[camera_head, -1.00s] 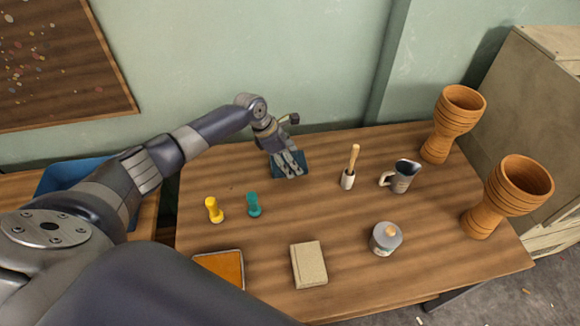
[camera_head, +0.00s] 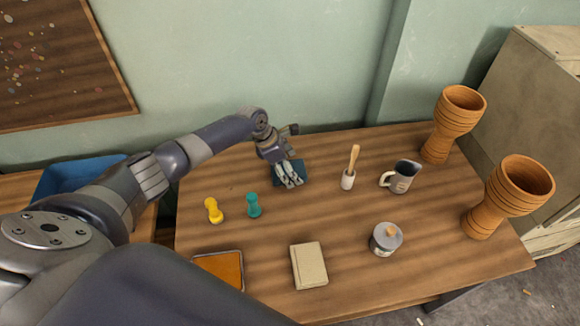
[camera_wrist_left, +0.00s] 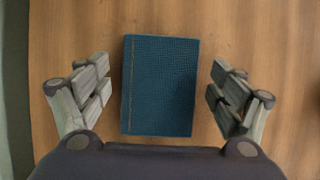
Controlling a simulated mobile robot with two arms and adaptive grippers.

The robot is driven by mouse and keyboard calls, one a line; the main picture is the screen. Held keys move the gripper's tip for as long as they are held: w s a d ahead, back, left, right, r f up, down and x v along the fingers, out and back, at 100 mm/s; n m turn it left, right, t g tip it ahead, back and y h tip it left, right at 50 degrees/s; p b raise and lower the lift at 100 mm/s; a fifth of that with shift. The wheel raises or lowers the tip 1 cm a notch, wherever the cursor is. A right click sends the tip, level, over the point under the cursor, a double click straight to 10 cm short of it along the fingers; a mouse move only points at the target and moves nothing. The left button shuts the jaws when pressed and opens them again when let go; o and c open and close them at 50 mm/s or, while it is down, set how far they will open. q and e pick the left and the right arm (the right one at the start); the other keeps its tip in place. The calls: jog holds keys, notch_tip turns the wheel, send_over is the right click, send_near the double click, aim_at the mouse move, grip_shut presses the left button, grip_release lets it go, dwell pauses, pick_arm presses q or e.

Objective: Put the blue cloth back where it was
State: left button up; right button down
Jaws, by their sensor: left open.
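In the left wrist view the left gripper (camera_wrist_left: 161,88) is wide open, with a finger on each side of the cloth and gaps between. My right gripper is not in view.
On the table (camera_head: 350,232) stand a yellow piece (camera_head: 213,210), a teal piece (camera_head: 253,205), a brush (camera_head: 349,170), a jug (camera_head: 401,177), a lidded jar (camera_head: 385,239), a beige block (camera_head: 309,265), an orange tray (camera_head: 240,284) and two goblet drums (camera_head: 453,125) (camera_head: 507,196). A blue bin (camera_head: 75,173) is at left.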

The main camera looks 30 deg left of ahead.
pick_arm(q)
jog(key=p+v, duration=0.1)
jog(key=v, duration=1.1)
jog(key=shift+r, duration=0.2)
